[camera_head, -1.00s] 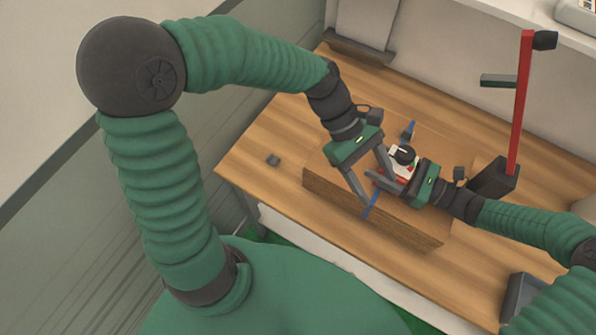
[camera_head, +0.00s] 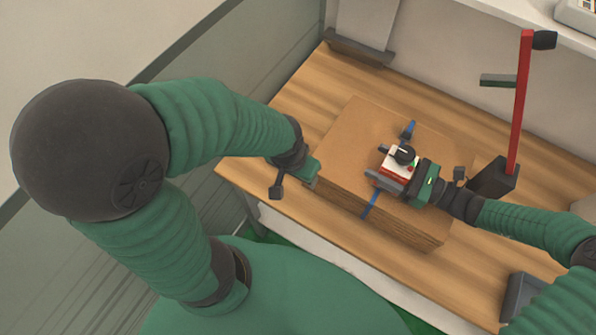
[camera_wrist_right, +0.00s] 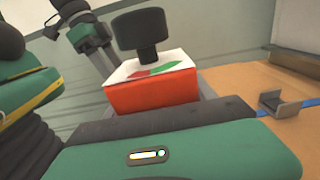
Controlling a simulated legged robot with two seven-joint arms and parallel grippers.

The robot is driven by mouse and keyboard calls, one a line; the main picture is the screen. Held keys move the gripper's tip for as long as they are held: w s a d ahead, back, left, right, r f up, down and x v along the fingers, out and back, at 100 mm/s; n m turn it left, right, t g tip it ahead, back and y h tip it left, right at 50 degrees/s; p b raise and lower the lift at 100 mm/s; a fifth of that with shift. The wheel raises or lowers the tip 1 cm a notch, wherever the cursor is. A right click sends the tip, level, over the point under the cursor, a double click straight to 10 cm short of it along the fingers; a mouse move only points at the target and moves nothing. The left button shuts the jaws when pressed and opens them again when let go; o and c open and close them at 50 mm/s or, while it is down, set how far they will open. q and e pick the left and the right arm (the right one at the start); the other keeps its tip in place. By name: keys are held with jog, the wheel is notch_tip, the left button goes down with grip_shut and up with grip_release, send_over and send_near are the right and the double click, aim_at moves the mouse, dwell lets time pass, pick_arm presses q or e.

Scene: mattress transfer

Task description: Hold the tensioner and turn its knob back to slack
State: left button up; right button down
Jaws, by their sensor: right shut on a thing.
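The tensioner (camera_head: 398,163) is a small white-topped box with red sides and a black knob (camera_head: 404,154) standing up from it. It sits on a blue strap over a brown cardboard-like block (camera_head: 345,140). In the right wrist view the tensioner (camera_wrist_right: 150,97) shows red and green marks on its top, below the black knob (camera_wrist_right: 140,32). My right gripper (camera_head: 388,180) is shut on the tensioner from the near right. My left gripper (camera_head: 311,173) is low at the block's left edge, apart from the knob; its fingers are not clearly visible.
The block rests on a wooden table (camera_head: 290,110). A red post (camera_head: 520,105) on a black base stands to the right. A blue strap (camera_head: 370,206) crosses the block, with a dark clip at its far end. A grey bin is at the lower right.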

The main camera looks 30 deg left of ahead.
jog(key=shift+w, duration=0.1)
jog(key=shift+c, duration=1.2)
grip_release()
